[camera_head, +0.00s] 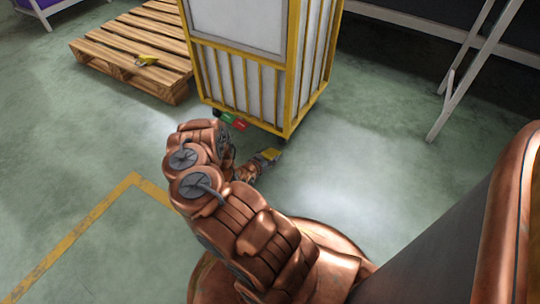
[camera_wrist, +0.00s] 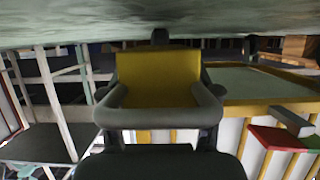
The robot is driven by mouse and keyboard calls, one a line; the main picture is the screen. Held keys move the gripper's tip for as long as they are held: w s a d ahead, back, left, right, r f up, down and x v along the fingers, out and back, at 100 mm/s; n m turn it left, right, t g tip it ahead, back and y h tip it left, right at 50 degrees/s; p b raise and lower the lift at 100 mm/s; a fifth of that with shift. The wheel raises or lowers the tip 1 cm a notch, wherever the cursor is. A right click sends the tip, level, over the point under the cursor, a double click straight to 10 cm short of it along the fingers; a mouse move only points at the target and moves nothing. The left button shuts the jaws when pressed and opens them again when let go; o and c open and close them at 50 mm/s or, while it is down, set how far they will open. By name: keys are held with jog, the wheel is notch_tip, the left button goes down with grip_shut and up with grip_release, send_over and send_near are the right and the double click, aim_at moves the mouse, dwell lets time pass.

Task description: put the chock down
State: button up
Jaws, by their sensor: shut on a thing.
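The yellow chock (camera_head: 269,154) is at the end of my arm in the head view, just in front of the lower corner of the yellow-framed cart. It also fills the middle of the wrist view (camera_wrist: 158,75), with a grey bar across it. My gripper (camera_head: 262,160) is shut on the chock. The wrist view is upside down, with the floor along its top edge. The chock is low, close to the floor, but I cannot tell whether it touches it. Its far side is hidden.
The cart (camera_head: 245,82) stands near my gripper, with a green and a red pedal (camera_head: 239,126) at its base. A pale metal frame (camera_head: 460,85) stands at right. Floor right of the cart is clear.

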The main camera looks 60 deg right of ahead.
jog(key=shift+f+b, duration=0.45)
jog(key=shift+b, duration=0.15)
jog(key=shift+r, duration=0.1)
jog(key=o, duration=1.4)
jog(key=shift+w, duration=0.1)
jog(key=shift+o, duration=0.2)
